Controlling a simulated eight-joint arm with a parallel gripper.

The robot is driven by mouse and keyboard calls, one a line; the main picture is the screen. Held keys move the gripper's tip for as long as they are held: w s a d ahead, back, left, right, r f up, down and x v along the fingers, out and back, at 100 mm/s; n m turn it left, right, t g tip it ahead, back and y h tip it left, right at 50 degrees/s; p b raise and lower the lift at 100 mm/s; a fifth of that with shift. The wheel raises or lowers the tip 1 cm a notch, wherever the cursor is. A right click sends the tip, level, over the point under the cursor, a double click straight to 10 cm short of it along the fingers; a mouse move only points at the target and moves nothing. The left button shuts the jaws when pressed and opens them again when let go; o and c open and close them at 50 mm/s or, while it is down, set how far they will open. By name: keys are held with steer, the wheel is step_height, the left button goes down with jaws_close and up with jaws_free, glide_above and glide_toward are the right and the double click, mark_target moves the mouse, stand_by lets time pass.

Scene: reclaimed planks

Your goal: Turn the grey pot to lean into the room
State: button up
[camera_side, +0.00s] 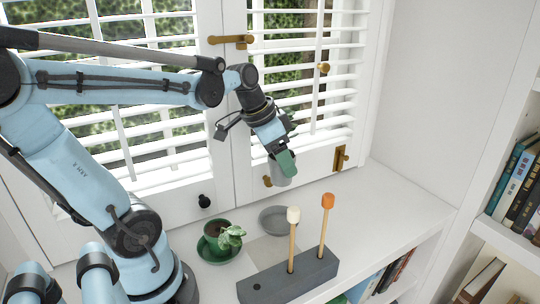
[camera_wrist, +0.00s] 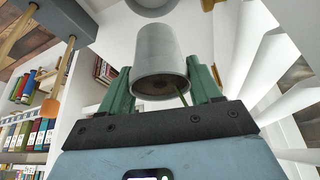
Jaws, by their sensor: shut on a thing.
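The grey pot (camera_side: 281,177) is held in the air in front of the window blinds, above the shelf and off the grey saucer (camera_side: 272,217). My gripper (camera_side: 284,161) is shut on it, with its green fingers at the pot's sides. In the wrist view the pot (camera_wrist: 160,50) sits between the fingers of my gripper (camera_wrist: 162,85). Its brown, soil-like end faces the camera and a thin green stem shows by the right finger. Most of any plant is hidden, so I cannot tell which way it leans. The saucer (camera_wrist: 150,7) is partly visible at the top.
A green pot with a leafy plant (camera_side: 229,238) stands on a green saucer to the left. A dark grey block (camera_side: 290,279) with two upright sticks, white-tipped and orange-tipped, stands at the front. The shelf (camera_side: 395,205) is clear to the right. White blinds (camera_side: 335,85) are close behind.

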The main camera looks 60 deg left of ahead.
steer(key=w+d+r, duration=0.2)
steer(key=w+d, duration=0.1)
steer(key=d, duration=0.3)
steer(key=w+d+r, duration=0.2)
steer(key=d, duration=0.4)
steer(key=s+a+f+m+g, duration=0.1)
steer(key=a+f+m+g, duration=0.2)
steer(key=m, duration=0.6)
steer(key=s+a+f+m+g+h, duration=0.1)
steer(key=s+a+f+m+g, duration=0.1)
steer(key=a+f+m, duration=0.3)
steer(key=s+a+f+m+g, duration=0.2)
steer(key=a+f+m+g, duration=0.1)
steer(key=m, duration=1)
steer(key=shift+s+a+f+g+h, duration=0.1)
steer(key=shift+a+f+g+h, duration=0.15)
steer(key=shift+f, duration=0.3)
steer(key=shift+a+f+g+h, duration=0.15)
steer(key=shift+a+f, duration=0.15)
steer(key=shift+f, duration=0.25)
steer(key=shift+f+m, duration=0.3)
steer(key=shift+f, duration=1.25)
steer(key=o, duration=1.5)
steer(key=shift+c, duration=0.2)
steer(key=shift+r, duration=0.1)
